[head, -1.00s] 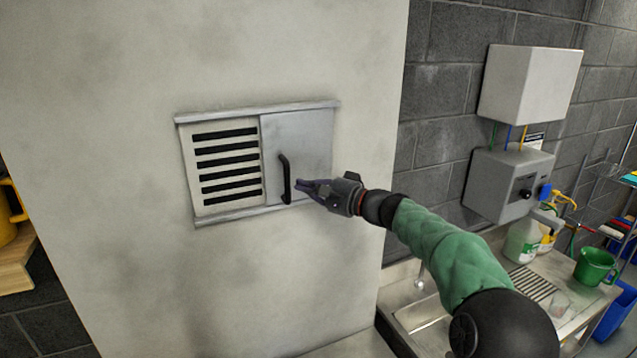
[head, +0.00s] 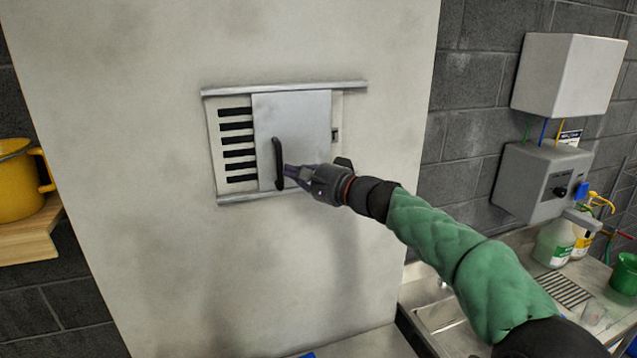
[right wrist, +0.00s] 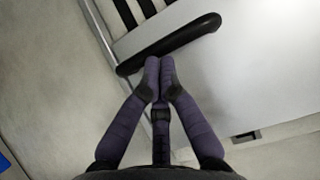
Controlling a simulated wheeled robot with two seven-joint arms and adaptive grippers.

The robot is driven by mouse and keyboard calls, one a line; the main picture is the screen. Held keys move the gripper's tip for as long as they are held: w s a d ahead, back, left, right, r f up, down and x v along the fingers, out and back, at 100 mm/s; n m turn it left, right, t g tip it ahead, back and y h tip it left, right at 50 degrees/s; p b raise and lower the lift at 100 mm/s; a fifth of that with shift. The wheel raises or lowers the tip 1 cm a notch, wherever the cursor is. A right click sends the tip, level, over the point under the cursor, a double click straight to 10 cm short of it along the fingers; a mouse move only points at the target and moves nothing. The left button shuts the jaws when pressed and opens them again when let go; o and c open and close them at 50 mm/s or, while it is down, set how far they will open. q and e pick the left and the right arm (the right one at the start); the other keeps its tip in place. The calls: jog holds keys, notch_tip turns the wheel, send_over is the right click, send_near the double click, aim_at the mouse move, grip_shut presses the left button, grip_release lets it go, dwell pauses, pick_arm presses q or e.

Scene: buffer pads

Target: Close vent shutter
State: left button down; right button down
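The vent (head: 213,145) is set in a pale wall panel between two metal rails. Its grey sliding shutter (head: 305,120) covers the middle and the right ends of the slots; the left parts of the black slots (head: 236,139) are uncovered. A black bar handle (head: 278,165) stands upright near the shutter's left edge. My right gripper (head: 288,172) is at the handle's right side, near its lower half. In the right wrist view its purple fingertips (right wrist: 160,62) are together, against or very near the side of the handle (right wrist: 170,44), not around it. My left gripper is not in view.
A white box (head: 565,75) and a grey control box (head: 540,180) hang on the block wall to the right. Below are a sink (head: 440,315), bottles and a green mug (head: 625,272). A yellow pot (head: 20,185) stands on a wooden shelf at left.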

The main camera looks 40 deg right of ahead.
jog(key=w+a+b, duration=0.2)
jog(key=a, duration=0.6)
jog(key=shift+w+a+b, duration=0.3)
jog(key=shift+w+b, duration=0.1)
jog(key=shift+d, duration=0.15)
